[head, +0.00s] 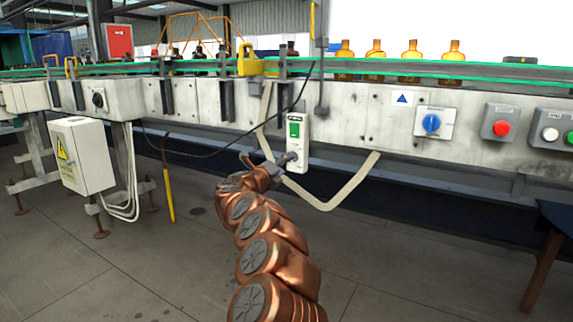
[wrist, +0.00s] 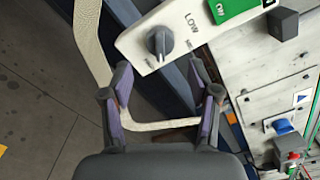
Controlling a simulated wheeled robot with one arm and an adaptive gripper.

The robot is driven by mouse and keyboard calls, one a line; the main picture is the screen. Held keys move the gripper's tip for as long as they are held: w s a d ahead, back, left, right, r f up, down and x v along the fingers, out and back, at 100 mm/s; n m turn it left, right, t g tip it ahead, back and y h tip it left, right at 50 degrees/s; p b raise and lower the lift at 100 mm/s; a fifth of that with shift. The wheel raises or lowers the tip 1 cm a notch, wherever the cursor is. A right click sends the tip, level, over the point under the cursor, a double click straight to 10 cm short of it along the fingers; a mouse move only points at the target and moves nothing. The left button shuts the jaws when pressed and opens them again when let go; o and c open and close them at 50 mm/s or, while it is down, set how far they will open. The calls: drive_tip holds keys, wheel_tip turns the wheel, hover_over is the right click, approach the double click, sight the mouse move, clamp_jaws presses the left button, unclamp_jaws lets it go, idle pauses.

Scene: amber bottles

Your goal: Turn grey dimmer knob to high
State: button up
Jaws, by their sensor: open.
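The grey dimmer knob (wrist: 158,41) sits on the lower end of a white control box, beside the printed word LOW; smaller marks around it are hard to read. Its setting is not clear. In the head view the box (head: 297,130) hangs on the conveyor's front, with the knob (head: 292,156) low on it and partly beside my gripper. My gripper (head: 262,163) is just left of the knob. In the wrist view my gripper (wrist: 160,68) is open and empty, its two fingers spread apart, with the knob ahead of the fingertips and apart from them.
A green switch (wrist: 232,8) is above the knob on the box. A beige conduit (head: 335,199) loops below it, and a black cable (head: 222,152) hangs left. A blue knob (head: 431,122) and red button (head: 501,128) are to the right. Amber bottles (head: 408,60) stand on the conveyor.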

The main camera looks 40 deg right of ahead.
drive_tip(key=v, duration=0.7)
drive_tip(key=shift+a, duration=0.25)
idle(0.5)
